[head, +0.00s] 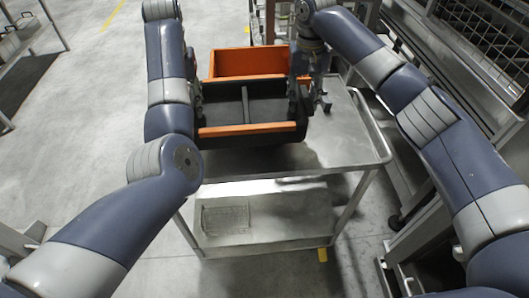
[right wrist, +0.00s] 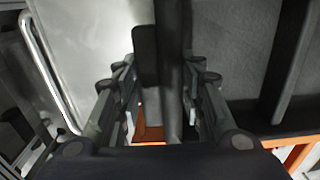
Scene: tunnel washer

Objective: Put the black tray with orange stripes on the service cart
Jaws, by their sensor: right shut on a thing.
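The black tray (head: 222,112) has orange stripes and an inner divider. In the head view it is over the service cart (head: 340,135), near its left side; I cannot tell whether it touches the top. My right gripper (head: 307,100) is shut on the tray's right wall. In the right wrist view, the fingers (right wrist: 165,105) straddle that dark wall, and the tray's inside (right wrist: 235,50) shows at right. My left gripper (head: 196,100) is at the tray's left wall, mostly hidden behind my left arm, so its grip is unclear.
An orange bin (head: 245,60) stands just behind the tray. The cart's top is bare on the right, with a rail around its edge. The cart's lower shelf (head: 275,218) shows below. Metal racking (head: 475,45) stands close at the right; open floor lies to the left.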

